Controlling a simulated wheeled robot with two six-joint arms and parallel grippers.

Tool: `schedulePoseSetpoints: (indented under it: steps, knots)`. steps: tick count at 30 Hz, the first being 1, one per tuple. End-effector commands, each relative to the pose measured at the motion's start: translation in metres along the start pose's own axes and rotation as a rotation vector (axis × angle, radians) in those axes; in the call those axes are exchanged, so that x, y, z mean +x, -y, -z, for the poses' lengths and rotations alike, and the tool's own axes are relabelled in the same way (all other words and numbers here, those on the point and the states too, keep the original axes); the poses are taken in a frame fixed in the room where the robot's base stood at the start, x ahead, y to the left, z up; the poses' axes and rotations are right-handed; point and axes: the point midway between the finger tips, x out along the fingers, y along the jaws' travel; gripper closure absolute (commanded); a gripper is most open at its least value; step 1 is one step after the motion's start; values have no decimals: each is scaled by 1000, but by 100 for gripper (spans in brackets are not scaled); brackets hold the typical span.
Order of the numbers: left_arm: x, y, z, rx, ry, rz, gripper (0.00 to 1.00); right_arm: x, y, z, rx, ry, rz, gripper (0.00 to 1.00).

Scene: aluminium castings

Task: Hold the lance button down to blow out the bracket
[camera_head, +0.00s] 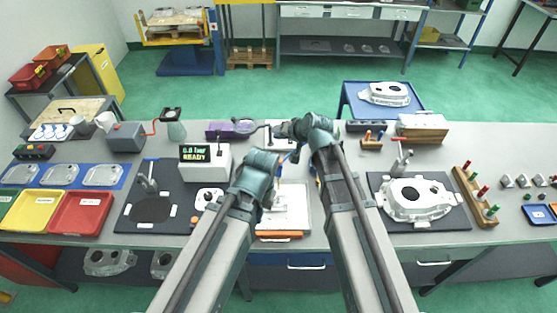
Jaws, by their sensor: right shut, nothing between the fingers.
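A pale metal part, possibly the bracket (291,199), lies on a light plate (301,225) in the middle of the bench, partly hidden by my left arm. My right gripper (274,131) points left above the back of the bench, shut and empty. My left wrist is bent over the plate; its fingers are hidden behind it, so their state cannot be seen. A thin blue piece shows between the two wrists, too small to identify. I cannot make out the lance or its button.
A display box (205,161) reading "0.0 bar READY" stands left of my left arm. A large casting (418,197) lies on a dark mat at right, beside a wooden rack (474,194). Red (82,213) and yellow trays are far left.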

Motion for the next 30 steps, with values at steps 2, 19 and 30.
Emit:
schedulePoseSetpoints:
  steps: [2,19,30]
  knots:
    - [4,0,0,0,0,0,100,3,-2,-2,0,0,0,100]
    - [70,-6,4,11,-1,2,100,49,-36,-36,-1,1,0,100]
    - [87,-8,5,15,-1,3,100,61,-45,-45,-1,1,0,100]
